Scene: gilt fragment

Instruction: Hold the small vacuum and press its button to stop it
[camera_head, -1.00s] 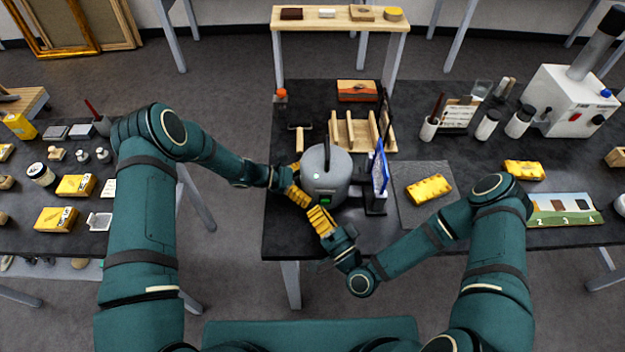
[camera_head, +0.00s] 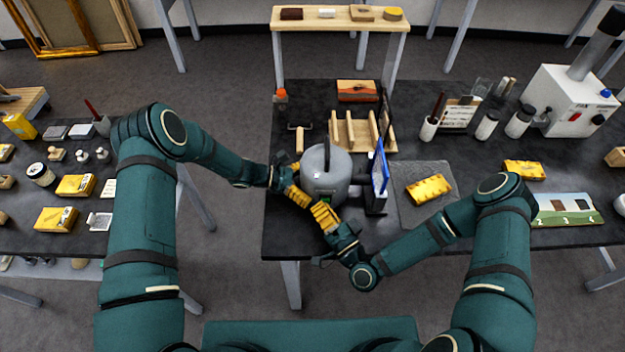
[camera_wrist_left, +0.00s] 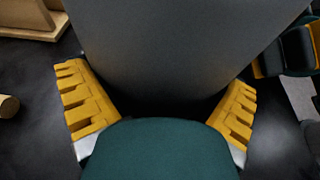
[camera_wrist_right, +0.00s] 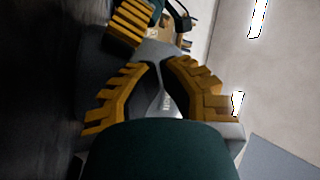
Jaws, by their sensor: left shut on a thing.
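The small vacuum (camera_head: 326,172) is a grey rounded canister with a dark handle on top, standing upright at the left part of the middle table. A small pale mark (camera_head: 317,175) shows on its front. My left gripper (camera_head: 295,187) is shut on its left side; the left wrist view shows the grey body (camera_wrist_left: 165,45) between the yellow fingers. The button is not visible now.
A blue-faced upright panel (camera_head: 380,170) stands close right of the vacuum. A wooden rack (camera_head: 352,136) is behind it. A yellow block (camera_head: 428,188) lies on a grey mat (camera_head: 408,211) to the right. The table's front edge is near my right gripper.

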